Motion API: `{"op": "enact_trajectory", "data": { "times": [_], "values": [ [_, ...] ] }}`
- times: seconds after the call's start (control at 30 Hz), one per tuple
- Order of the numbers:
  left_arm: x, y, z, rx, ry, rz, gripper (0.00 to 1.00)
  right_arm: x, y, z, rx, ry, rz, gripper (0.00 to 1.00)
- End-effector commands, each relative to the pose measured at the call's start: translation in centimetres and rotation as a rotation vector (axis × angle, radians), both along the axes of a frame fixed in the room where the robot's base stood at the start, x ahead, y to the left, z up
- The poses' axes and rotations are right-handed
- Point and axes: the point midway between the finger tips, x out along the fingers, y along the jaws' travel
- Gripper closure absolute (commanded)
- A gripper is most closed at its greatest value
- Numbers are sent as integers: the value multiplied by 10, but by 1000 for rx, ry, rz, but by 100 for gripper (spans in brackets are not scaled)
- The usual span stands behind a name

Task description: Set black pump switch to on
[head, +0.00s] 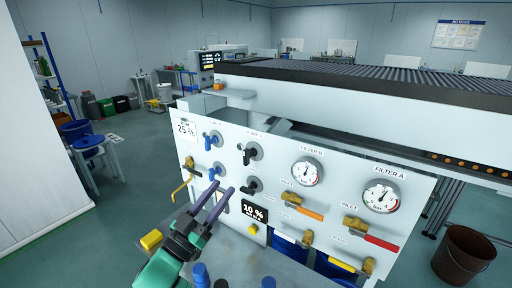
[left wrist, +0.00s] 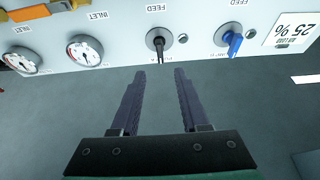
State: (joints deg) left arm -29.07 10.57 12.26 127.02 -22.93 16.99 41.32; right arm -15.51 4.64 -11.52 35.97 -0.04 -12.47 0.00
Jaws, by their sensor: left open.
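The black pump switch (head: 254,151) is the upper black lever on the white panel (head: 285,187). Its lever juts out from a round grey base. In the left wrist view, which looks upside down, the black switch (left wrist: 159,42) is just beyond my fingertips, apart from them. A blue switch (head: 212,140) is to its left, and a second black switch (head: 252,185) is below it. My left gripper (head: 223,188) is open and empty in front of the panel, below and left of the pump switch. It also shows in the left wrist view (left wrist: 157,72). My right gripper is not seen.
A lower blue switch (head: 216,170) and a yellow-handled valve (head: 182,184) are near my left gripper. Two gauges (head: 307,172) and several valve handles, one red (head: 380,243), fill the panel's right side. A brown bucket (head: 464,256) stands right.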

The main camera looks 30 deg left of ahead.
Motion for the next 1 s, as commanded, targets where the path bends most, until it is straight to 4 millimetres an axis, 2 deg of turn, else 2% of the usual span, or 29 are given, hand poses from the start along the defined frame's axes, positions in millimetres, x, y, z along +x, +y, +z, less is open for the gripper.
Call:
{"op": "enact_trajectory", "data": {
  "times": [0.2,0.27,0.37,0.5,0.63,0.87,0.9,1.0],
  "values": [
    [47,-6,27,-1,-4,0,55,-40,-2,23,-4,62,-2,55],
    [62,-8,33,0,-3,0,55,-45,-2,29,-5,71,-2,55],
    [87,-12,42,-2,-1,1,55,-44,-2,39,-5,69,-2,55],
    [113,-15,50,-1,-1,2,55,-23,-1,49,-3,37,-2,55],
    [125,-17,52,1,1,1,55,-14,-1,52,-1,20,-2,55],
    [126,-18,51,0,2,1,55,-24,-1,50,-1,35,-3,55],
    [126,-18,51,0,2,1,63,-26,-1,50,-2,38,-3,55],
    [126,-18,51,0,2,1,100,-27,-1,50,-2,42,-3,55]
  ]
}}
